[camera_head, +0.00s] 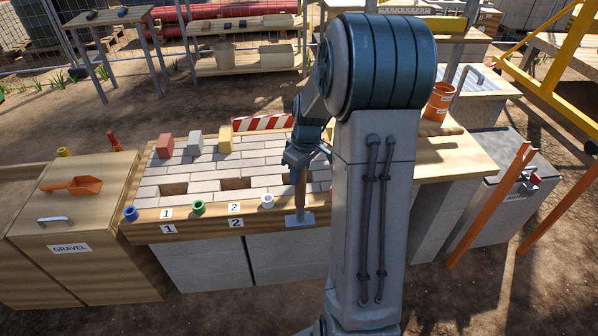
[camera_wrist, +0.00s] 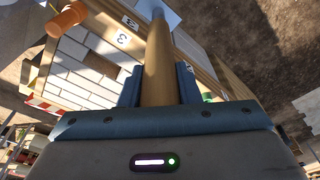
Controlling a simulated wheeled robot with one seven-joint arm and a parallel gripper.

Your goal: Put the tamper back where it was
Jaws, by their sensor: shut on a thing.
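The tamper has a wooden handle (camera_head: 300,187) and a flat pale metal plate (camera_head: 299,220) at its lower end. My gripper (camera_head: 301,162) is shut on the handle, which hangs about upright with the plate down. In the wrist view the handle (camera_wrist: 158,60) runs between my two blue fingers (camera_wrist: 158,88), and part of the plate (camera_wrist: 160,10) shows beyond it. In the head view the plate overlaps the front edge of the paved bench (camera_head: 240,172), right of a white ring (camera_head: 267,201). I cannot tell whether it touches the bench.
Open gaps in the paving (camera_head: 236,184) sit behind number labels. Blue (camera_head: 131,213) and green (camera_head: 198,206) rings stand along the front edge. Three blocks (camera_head: 195,143) and a striped barrier (camera_head: 263,123) are behind. A gravel box (camera_head: 70,215) stands left. My arm hides the bench's right part.

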